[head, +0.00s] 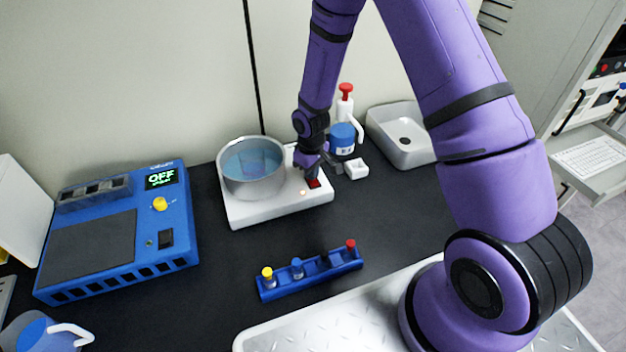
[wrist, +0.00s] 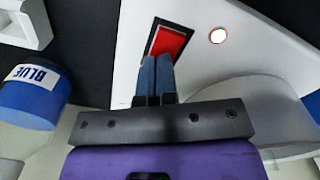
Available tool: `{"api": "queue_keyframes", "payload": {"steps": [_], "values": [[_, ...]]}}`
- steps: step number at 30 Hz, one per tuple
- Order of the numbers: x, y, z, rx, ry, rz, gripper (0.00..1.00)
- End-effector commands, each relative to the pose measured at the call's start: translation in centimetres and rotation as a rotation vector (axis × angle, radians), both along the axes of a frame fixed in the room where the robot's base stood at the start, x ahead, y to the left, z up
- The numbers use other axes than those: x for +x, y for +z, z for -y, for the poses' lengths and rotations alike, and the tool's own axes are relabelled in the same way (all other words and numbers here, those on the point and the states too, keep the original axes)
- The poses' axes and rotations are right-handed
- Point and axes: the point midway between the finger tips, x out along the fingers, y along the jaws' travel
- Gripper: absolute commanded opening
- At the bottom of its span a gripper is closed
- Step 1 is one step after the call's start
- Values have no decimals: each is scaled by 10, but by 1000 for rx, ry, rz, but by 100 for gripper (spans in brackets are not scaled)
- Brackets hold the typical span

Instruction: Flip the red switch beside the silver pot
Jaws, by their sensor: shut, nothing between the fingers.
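The red switch (head: 313,183) sits on the white base (head: 245,216) to the right of the silver pot (head: 237,183), which holds blue liquid. In the wrist view the red switch (wrist: 167,42) is a rectangle in a dark frame, with a glowing round light (wrist: 217,35) beside it. My gripper (head: 313,175) points down over the switch. Its two blue fingers (wrist: 155,62) are closed together and empty. Their tips overlap the near edge of the red switch in the wrist view. I cannot tell whether they touch it.
A white basin (head: 400,136) is farther right. A blue rack (head: 311,275) lies in front; a blue device (head: 120,230) is at left.

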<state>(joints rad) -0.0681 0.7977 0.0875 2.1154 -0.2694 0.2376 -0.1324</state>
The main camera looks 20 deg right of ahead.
Motion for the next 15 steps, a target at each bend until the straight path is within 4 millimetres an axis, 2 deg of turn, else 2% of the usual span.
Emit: {"api": "queue_keyframes", "payload": {"steps": [5,15], "values": [[0,2,0,-1,0,-1,0],[0,25,0,0,-1,0,0]]}}
